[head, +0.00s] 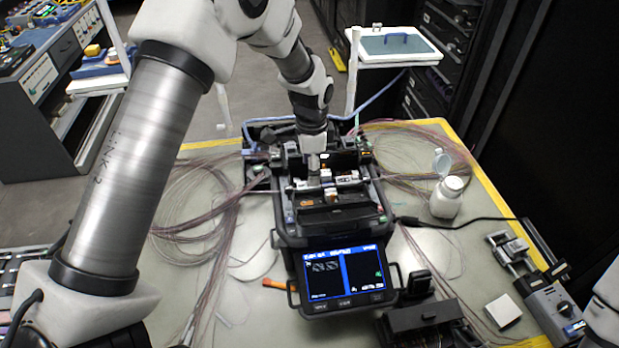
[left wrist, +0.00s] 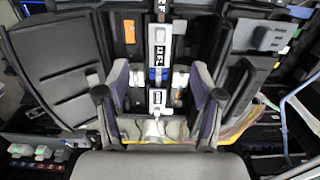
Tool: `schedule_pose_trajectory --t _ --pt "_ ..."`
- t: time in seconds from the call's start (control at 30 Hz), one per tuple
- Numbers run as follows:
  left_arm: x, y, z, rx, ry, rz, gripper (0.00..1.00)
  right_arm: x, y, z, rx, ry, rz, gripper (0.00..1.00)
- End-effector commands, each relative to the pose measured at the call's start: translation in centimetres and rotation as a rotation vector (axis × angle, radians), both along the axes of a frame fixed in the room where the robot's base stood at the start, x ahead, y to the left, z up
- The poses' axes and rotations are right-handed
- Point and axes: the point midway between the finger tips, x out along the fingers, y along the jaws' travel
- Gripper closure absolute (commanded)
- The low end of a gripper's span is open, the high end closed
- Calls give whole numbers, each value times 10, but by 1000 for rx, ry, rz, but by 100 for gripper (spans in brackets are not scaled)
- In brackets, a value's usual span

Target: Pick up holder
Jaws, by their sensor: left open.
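The fusion splicer (head: 334,220) stands on the table with its top works exposed and its blue-lit screen (head: 345,273) facing the front. A small white and silver holder (left wrist: 158,48) sits in the middle of the splicer in the left wrist view. My left gripper (head: 314,172) reaches down over the splicer from above in the head view. In the left wrist view its two fingers (left wrist: 158,90) are spread, one on each side of the holder's line, with nothing clearly clamped. In the head view the gripper partly hides the holder. My right gripper is not in view.
A white bottle (head: 446,198) stands right of the splicer, near a black cable. Coiled fibres lie on both sides. A small white box (head: 503,311) and a metal-and-grey tool (head: 553,306) are at the front right. A white tray stand (head: 395,59) is behind the table.

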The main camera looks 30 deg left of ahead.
Motion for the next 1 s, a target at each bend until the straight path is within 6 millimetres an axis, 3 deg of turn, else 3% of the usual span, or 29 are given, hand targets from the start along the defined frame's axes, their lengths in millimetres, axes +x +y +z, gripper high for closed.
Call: schedule_pose_trajectory --t 0.17,0.3,0.53,0.7,0.73,1.0 --pt "-4 4 -24 -1 6 2 33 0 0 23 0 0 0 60" --pt "-3 4 -47 0 2 1 33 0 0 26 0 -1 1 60" --pt "-3 4 -51 -1 -1 1 33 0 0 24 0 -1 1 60" --pt "-3 4 -51 0 0 1 94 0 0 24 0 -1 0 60" --pt "-3 4 -51 -1 1 1 100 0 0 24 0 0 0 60" --pt "-3 4 -52 -1 2 1 100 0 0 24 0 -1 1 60"
